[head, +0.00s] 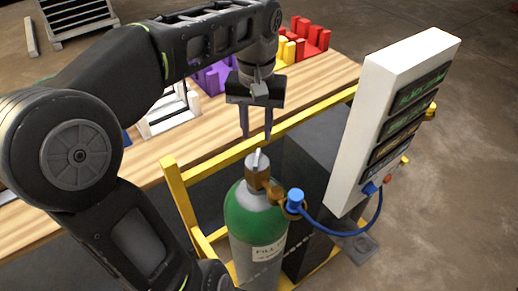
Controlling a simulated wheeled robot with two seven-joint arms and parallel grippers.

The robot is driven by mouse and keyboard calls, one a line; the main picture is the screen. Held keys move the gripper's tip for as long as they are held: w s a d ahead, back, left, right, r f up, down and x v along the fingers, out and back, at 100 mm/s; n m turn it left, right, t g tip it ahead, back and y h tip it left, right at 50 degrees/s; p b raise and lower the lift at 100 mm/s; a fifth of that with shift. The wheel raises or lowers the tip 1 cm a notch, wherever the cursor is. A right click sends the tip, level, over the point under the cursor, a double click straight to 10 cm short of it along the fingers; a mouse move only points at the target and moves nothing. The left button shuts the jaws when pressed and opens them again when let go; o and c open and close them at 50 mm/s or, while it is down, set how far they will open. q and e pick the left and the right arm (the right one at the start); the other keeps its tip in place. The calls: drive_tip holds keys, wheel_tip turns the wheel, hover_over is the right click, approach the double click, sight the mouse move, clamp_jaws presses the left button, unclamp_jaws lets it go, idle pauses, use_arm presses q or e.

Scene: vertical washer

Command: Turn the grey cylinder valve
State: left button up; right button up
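The gas cylinder (258,222) stands upright, with a green shoulder, a grey body and a white label. On its top is a brass valve (258,178) with a small light-grey piece (257,157) pointing up. My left gripper (256,136) points down just above the valve. Its two fingers are apart with nothing between them. The fingertips look close to the top of the valve; I cannot tell whether they touch it. My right gripper is not in view.
A blue fitting (295,197) and hose (335,233) run from the valve to a white display panel (395,115). A yellow frame (176,190) surrounds the cylinder, with a dark box (310,170) beside it. Behind is a wooden table (315,85) with coloured parts.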

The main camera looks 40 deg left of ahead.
sight(257, 157)
use_arm(q)
drive_tip(key=shift+f+b, duration=0.45)
drive_tip(key=shift+f, duration=0.1)
wheel_tip(257, 157, down, 2)
drive_tip(key=shift+f+b, duration=0.15)
drive_tip(key=shift+b, duration=0.85)
wheel_tip(257, 157, down, 3)
drive_tip(key=shift+f+p, duration=0.1)
drive_tip(key=shift+p, duration=0.55)
drive_tip(key=shift+f, duration=0.65)
clamp_jaws()
